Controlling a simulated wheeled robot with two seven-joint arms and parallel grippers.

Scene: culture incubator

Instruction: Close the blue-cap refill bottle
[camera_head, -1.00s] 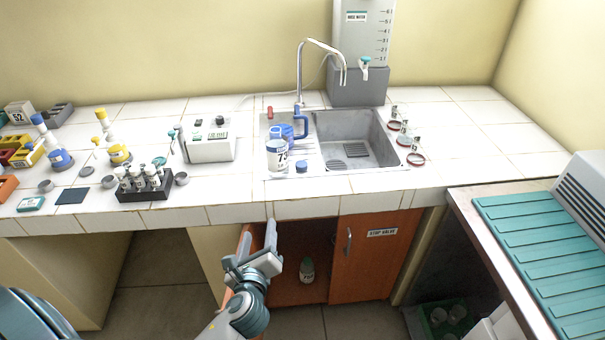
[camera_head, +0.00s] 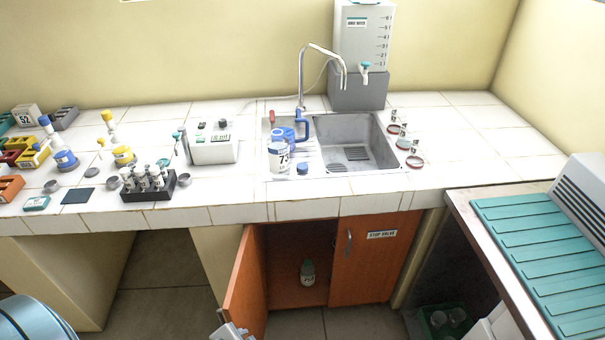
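A white bottle with a dark number label (camera_head: 279,159) stands upright on the drainboard left of the sink basin. Its top looks uncapped, but the opening is too small to see well. A small blue cap (camera_head: 302,168) lies just to its right, apart from it. A blue-handled item (camera_head: 301,124) and another blue piece (camera_head: 283,134) are close behind the bottle. My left gripper (camera_head: 232,331) shows only in part at the bottom edge, near the open cupboard door and far below the bottle; its fingers are mostly cut off. My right gripper is out of view.
The left cupboard door (camera_head: 246,285) hangs open; a bottle (camera_head: 307,272) stands inside. A vial rack (camera_head: 149,188), a white device (camera_head: 213,145) and blue- and yellow-topped bottles occupy the left counter. The faucet (camera_head: 301,75) rises behind the drainboard. The counter's front edge before the bottle is clear.

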